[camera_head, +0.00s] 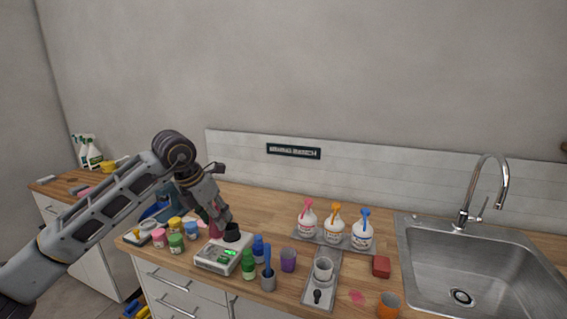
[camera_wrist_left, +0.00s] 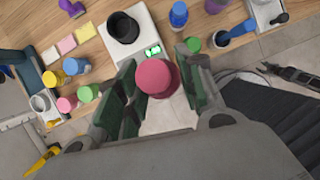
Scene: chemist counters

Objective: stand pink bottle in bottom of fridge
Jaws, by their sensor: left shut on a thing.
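My left gripper (camera_head: 218,212) is over the wooden counter, beside the scale. It is shut on the pink bottle (camera_head: 214,230), which is mostly hidden by the gripper in the head view. In the left wrist view the round pink top of the bottle (camera_wrist_left: 157,77) sits between the green finger pads. The bottle's lower part is hidden there. No fridge can be made out in either view.
A scale (camera_head: 217,262) with a black cup is close to the bottle. Small colored jars (camera_head: 176,243) stand left of it. Pump bottles (camera_head: 334,228) and a sink (camera_head: 470,265) lie farther right.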

